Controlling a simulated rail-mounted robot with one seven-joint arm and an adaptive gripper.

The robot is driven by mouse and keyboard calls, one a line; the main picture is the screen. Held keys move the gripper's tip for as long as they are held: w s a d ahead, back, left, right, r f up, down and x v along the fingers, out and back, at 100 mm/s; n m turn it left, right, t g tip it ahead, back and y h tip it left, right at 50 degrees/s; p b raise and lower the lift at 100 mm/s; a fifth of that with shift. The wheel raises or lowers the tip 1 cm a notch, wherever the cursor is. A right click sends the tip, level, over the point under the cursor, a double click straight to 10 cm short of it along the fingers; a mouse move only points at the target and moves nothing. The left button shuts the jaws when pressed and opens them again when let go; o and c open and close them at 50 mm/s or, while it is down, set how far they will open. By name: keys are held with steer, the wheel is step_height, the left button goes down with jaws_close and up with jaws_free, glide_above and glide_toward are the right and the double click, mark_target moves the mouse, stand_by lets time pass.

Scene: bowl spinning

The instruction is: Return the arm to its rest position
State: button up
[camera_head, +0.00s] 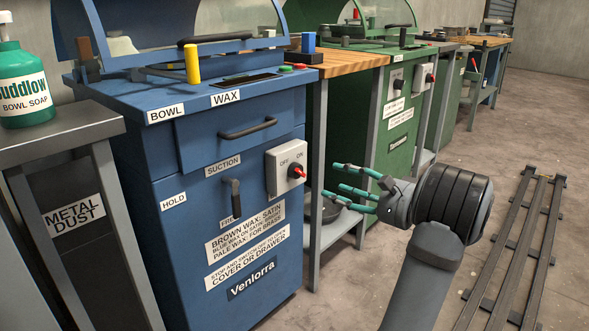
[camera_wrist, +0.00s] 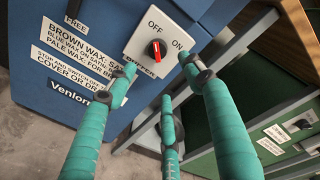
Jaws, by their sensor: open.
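My arm comes up from the bottom right of the head view. My gripper (camera_head: 336,182) has teal-wrapped fingers spread apart, with nothing between them. It is in front of and to the right of the blue Venlorra machine (camera_head: 165,255), pointing towards its front. In the wrist view the fingers of my gripper (camera_wrist: 160,77) point at the grey switch box (camera_wrist: 138,39) with its red-marked knob (camera_wrist: 156,49). The switch box also shows in the head view (camera_head: 284,160). The fingers look apart from it in the head view. The knob's exact setting is hard to tell.
The blue machine has a drawer handle (camera_head: 248,127), a suction lever (camera_head: 235,198) and a yellow cylinder (camera_head: 192,64) on top. A green machine (camera_head: 395,135) stands behind my gripper. Metal rails (camera_head: 515,245) run along the floor at right. Open floor lies between.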

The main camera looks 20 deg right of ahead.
mark_target(303, 173)
steer(key=x, duration=1.2)
steer(key=shift+a, duration=0.15)
steer(key=shift+s, duration=0.1)
